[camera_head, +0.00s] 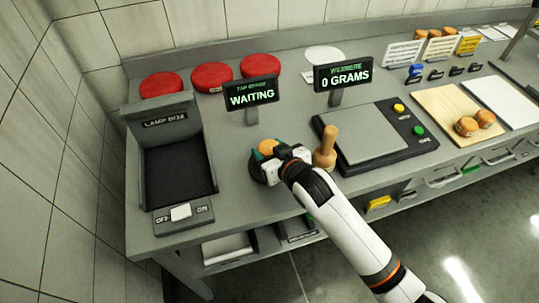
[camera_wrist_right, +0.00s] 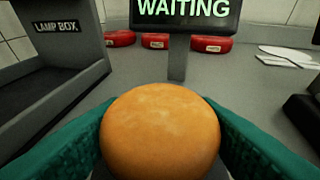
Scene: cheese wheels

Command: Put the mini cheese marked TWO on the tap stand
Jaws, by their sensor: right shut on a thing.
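My right gripper (camera_head: 268,150) is shut on a small orange mini cheese (camera_wrist_right: 160,130); its green fingers press both sides of it in the right wrist view. No number shows on the face I see, so I cannot read its mark. The cheese is at the tap stand, whose dark round base (camera_head: 257,171) shows partly beneath the gripper. The stand's sign (camera_head: 251,94) reads WAITING. I cannot tell whether the cheese touches the stand or hovers just above it. My left gripper is not in view.
A wooden mallet (camera_head: 326,150) stands close right of my gripper. The lamp box (camera_head: 176,150) is to the left. Several red wheels (camera_head: 212,77) line the back. The scale (camera_head: 372,133) reads 0 GRAMS. Two orange mini cheeses (camera_head: 476,122) sit on a wooden board (camera_head: 447,104).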

